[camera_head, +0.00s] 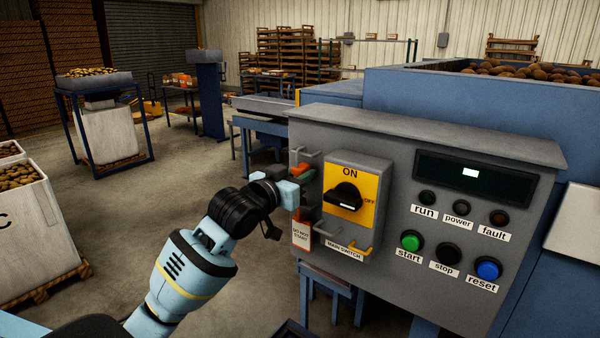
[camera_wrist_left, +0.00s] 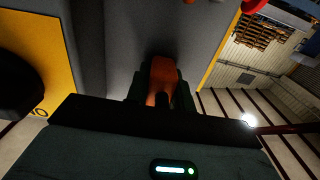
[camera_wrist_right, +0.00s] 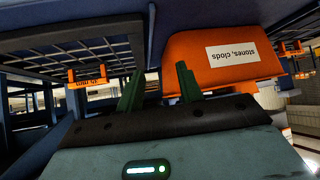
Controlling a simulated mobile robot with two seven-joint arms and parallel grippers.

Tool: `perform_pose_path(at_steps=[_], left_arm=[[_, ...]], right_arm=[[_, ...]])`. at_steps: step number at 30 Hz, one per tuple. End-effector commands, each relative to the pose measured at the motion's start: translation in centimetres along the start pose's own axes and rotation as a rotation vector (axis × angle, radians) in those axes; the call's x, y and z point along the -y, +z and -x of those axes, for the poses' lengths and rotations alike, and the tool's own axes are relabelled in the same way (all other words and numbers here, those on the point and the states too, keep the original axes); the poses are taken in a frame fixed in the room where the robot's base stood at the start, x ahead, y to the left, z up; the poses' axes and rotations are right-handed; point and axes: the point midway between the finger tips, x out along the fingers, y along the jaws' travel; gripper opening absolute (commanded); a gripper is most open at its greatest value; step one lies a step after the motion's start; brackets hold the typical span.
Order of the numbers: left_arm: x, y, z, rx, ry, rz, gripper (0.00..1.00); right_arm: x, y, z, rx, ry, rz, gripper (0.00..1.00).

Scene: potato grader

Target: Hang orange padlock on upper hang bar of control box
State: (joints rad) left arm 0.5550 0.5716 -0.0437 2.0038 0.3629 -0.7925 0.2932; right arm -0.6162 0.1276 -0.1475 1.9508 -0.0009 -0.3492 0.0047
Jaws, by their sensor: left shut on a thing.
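The orange padlock (camera_wrist_left: 162,72) is between the dark fingers of my left gripper (camera_wrist_left: 160,95), which is shut on it. In the head view my left gripper (camera_head: 303,188) is at the left edge of the grey control box (camera_head: 385,280), just beside the yellow switch plate. The upper hang bar (camera_head: 307,153) is a grey bar on the box's upper left, just above the gripper. Whether the padlock touches it cannot be told. My right gripper (camera_wrist_right: 158,90) shows only in its wrist view, open and empty.
A rotary main switch (camera_head: 345,196) points away from the plate beside my left gripper. A yellow bar (camera_head: 357,250) and a DO NOT START tag (camera_head: 301,236) are lower down. An orange bin (camera_wrist_right: 215,60) labelled stones, clods is close to my right gripper.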

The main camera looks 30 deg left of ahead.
Motion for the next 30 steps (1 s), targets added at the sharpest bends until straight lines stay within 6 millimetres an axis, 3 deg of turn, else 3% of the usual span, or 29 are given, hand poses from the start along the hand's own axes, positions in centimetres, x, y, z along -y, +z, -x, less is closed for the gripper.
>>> perform_pose_path(at_steps=[8, 9, 14, 23, 30], left_arm=[[0.0, -0.1, 0.0, -0.003, 0.0, 0.0, 0.04], [0.0, -0.1, 0.0, -0.003, 0.0, 0.0, 0.29], [0.0, -0.1, 0.0, -0.002, 0.0, 0.0, 0.49], [0.0, 0.1, 0.1, 0.0, 0.0, 0.0, 0.49], [0.0, 0.2, 2.6, 0.002, 0.0, -0.002, 0.49]], right_arm=[[0.0, 0.0, 0.0, -0.001, 0.0, 0.0, 0.36], [0.0, 0.0, 0.0, -0.001, 0.0, 0.0, 0.36], [0.0, 0.0, 0.0, 0.0, 0.0, 0.0, 0.36], [0.0, 0.0, 0.0, 0.0, 0.0, 0.0, 0.36], [0.0, 0.3, 0.0, 0.007, -0.001, -0.001, 0.36]])
